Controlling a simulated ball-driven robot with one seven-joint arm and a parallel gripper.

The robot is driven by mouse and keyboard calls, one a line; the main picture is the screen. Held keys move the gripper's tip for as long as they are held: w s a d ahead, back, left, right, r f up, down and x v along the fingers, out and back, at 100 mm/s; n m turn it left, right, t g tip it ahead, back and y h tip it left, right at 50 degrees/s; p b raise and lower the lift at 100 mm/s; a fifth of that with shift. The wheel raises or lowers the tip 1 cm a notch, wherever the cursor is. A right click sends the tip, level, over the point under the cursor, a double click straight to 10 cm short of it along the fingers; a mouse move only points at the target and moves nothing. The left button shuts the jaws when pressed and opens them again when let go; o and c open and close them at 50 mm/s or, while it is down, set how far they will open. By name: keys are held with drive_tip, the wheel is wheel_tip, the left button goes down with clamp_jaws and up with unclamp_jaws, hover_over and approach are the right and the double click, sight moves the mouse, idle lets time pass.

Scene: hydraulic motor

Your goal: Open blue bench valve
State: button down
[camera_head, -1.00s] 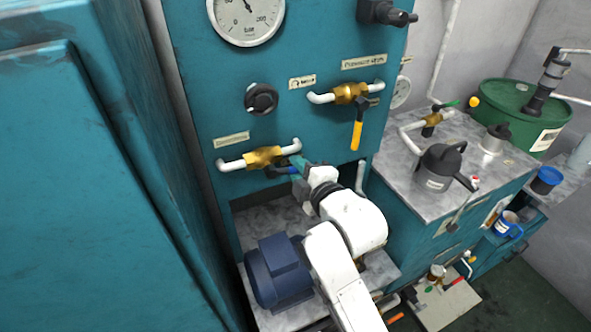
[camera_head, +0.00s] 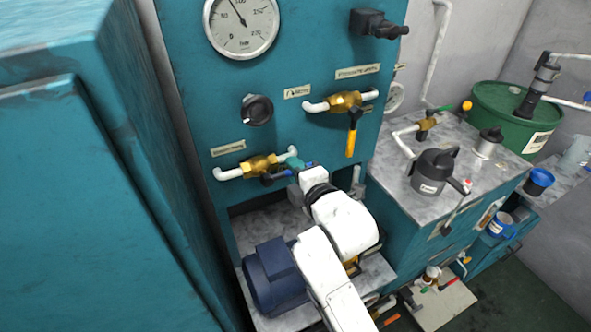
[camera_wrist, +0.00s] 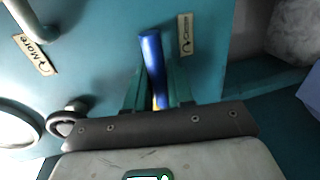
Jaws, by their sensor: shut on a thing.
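The lower bench valve has a brass body (camera_head: 258,166) between white pipes on the teal panel, in the head view. Its blue lever (camera_head: 273,177) points right, roughly along the pipe line. My gripper (camera_head: 290,170) reaches the lever from the right, with teal fingers at its end. In the wrist view the blue lever (camera_wrist: 152,55) stands between the two teal fingers of my gripper (camera_wrist: 160,85), which are shut on it. The lever's far end sticks out past the fingers. The lever's joint with the valve is partly hidden in the head view.
A second brass valve (camera_head: 344,101) with a yellow lever (camera_head: 351,142) is above right. A black knob (camera_head: 257,110) and pressure gauge (camera_head: 241,27) are above. A teal cabinet (camera_head: 75,200) closes off the left.

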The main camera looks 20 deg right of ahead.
drive_tip(key=c, duration=1.1)
unclamp_jaws()
drive_tip(key=shift+c, duration=0.2)
drive_tip(key=s+r+b, duration=0.1)
drive_tip(key=s+r, duration=0.1)
drive_tip(key=s, duration=0.8)
drive_tip(key=shift+s, duration=0.3)
drive_tip(key=s+d+f+m+g, duration=0.2)
drive_tip(key=s+f+m+g, duration=0.3)
drive_tip(key=f, duration=0.3)
drive_tip(key=s+d+f+m+g, duration=0.25)
drive_tip(key=s+f+m, duration=0.25)
drive_tip(key=s+f, duration=0.3)
drive_tip(key=s+f+m+g, duration=0.3)
drive_tip(key=s+f+m, duration=0.1)
drive_tip(key=s, duration=0.3)
drive_tip(key=s+f+m+g, duration=0.4)
drive_tip(key=s, duration=0.3)
drive_tip(key=shift+d+f+m, duration=0.3)
drive_tip(key=shift+d, duration=0.1)
